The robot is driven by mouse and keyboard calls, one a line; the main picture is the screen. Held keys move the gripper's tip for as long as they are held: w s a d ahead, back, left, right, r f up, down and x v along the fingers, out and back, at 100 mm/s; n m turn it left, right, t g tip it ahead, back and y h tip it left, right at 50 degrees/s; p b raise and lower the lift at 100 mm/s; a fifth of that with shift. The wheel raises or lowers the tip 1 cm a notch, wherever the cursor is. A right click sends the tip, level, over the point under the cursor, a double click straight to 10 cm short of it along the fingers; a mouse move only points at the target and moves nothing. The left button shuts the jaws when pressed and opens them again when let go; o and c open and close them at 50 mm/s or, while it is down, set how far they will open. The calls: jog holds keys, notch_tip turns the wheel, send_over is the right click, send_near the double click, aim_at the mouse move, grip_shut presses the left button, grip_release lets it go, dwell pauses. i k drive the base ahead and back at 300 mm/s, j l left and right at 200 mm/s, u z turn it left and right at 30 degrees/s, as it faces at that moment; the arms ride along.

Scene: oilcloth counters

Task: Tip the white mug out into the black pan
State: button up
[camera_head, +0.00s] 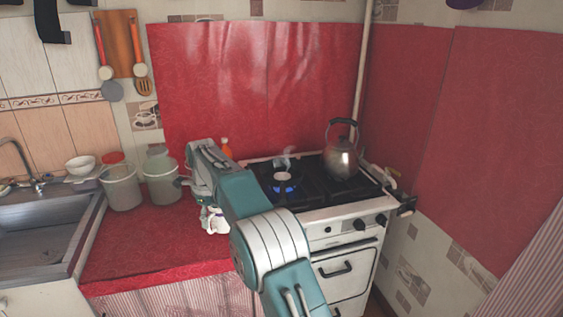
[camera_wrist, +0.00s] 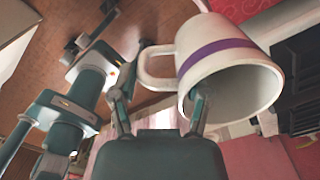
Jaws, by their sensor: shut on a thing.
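The white mug (camera_wrist: 225,55) has a purple band and a handle, and its mouth is turned partly towards the wrist camera. My gripper (camera_wrist: 160,90) is shut on the mug, with one finger at its mouth and the other beside the handle. Its inside is shaded, and I cannot tell what it holds. In the head view the mug (camera_head: 217,224) shows near the counter's right end, partly hidden by my arm, left of the stove. A small round vessel with a pale top (camera_head: 282,177) sits over a blue flame; I cannot tell whether it is the black pan.
A steel kettle (camera_head: 341,158) stands on the stove (camera_head: 345,214), right of the lit burner. Two pale containers (camera_head: 121,188) and an orange-topped bottle (camera_head: 227,148) stand along the back. The sink (camera_head: 40,240) is at left. The red counter (camera_head: 150,240) is clear in front.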

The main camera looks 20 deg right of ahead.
aim_at(297, 170)
jog(key=i+l, duration=0.3)
jog(key=i, duration=0.15)
jog(key=i+l, duration=0.3)
jog(key=i, duration=0.15)
jog(key=i+l, duration=0.25)
jog(key=i, duration=0.2)
